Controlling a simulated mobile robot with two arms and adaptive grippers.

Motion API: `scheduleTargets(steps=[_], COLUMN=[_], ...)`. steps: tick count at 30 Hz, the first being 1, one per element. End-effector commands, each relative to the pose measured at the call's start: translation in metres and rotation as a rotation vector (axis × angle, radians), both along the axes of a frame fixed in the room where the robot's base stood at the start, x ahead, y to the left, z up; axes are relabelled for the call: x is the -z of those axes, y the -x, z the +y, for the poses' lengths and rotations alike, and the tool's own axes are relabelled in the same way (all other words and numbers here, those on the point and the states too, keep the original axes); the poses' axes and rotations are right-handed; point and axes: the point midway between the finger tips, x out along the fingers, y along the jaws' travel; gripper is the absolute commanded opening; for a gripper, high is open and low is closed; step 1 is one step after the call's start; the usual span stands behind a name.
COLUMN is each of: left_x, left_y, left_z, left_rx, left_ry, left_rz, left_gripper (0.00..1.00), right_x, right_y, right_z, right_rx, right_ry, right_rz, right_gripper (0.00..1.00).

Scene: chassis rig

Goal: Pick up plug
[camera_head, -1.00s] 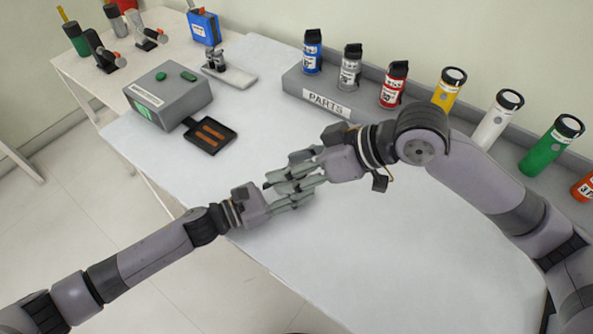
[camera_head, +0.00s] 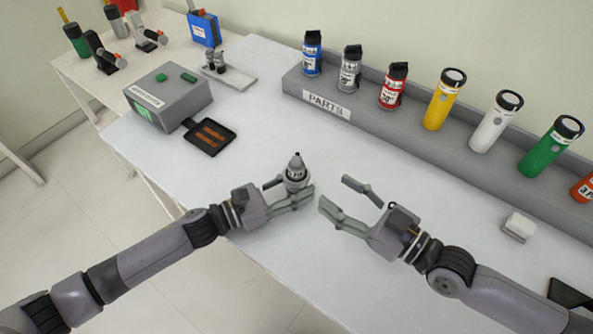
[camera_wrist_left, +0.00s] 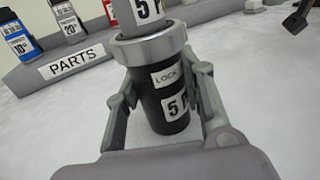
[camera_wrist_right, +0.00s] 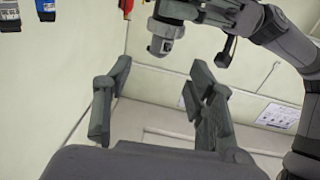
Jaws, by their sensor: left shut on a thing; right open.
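The plug (camera_head: 296,172) is a grey, upright piece with a pointed top in the head view. In the left wrist view the plug (camera_wrist_left: 168,104) has a black lower body labelled LOCK, a silver ring and a grey upper part. My left gripper (camera_head: 290,190) is shut on it, with one finger on each side of the black body. Its top is cut off in the left wrist view. My right gripper (camera_head: 334,190) is open and empty, just right of the plug and apart from it. The plug (camera_wrist_right: 166,38) also shows beyond its fingers in the right wrist view.
A grey PARTS rack (camera_head: 365,118) with several coloured cylinders runs along the back. A grey box (camera_head: 168,95) and a black tray (camera_head: 209,137) stand at the left. A small white block (camera_head: 519,226) lies at the right. The table's middle is clear.

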Motion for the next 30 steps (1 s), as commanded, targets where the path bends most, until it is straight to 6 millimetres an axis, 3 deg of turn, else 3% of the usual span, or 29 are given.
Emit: scheduleTargets(steps=[9,17,30], left_x=[0.000,0.000,0.000], left_y=[0.000,0.000,0.000], left_z=[0.000,0.000,0.000], left_rx=[0.001,0.000,0.000], left_ry=[0.000,0.000,0.000], left_rz=[0.001,0.000,0.000], left_gripper=[0.00,0.00,0.00], right_x=[-0.002,-0.002,-0.007], right_y=[-0.032,-0.042,-0.071], right_z=[0.038,0.050,0.086], right_rx=[0.000,-0.001,-0.002], right_ry=[-0.006,-0.005,-0.003], right_rz=[0.000,0.001,0.002], right_gripper=[0.51,0.51,0.51])
